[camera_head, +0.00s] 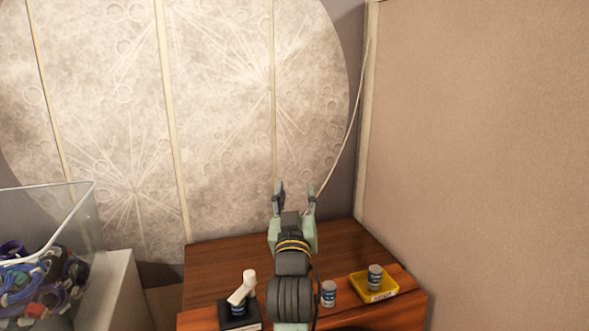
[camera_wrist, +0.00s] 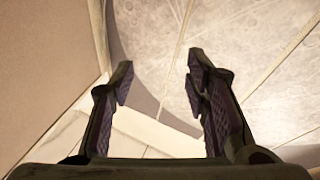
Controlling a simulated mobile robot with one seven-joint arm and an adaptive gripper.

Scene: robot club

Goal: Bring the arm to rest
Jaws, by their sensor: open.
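My gripper (camera_head: 294,190) is raised above the wooden desk, with its fingers pointing up and away toward the moon-patterned wall. The fingers stand apart with nothing between them. In the wrist view the two fingers of my gripper (camera_wrist: 158,88) are also spread and empty, with the wall behind them. My arm rises over the front middle of the desk and hides part of its top.
The wooden desk (camera_head: 222,262) holds a can (camera_head: 328,293), a yellow tray (camera_head: 384,292) with another can (camera_head: 375,277), and a black stand (camera_head: 240,317) with a white object (camera_head: 242,289). A clear bin (camera_head: 75,215) of cables is left. A beige partition (camera_head: 480,130) is right.

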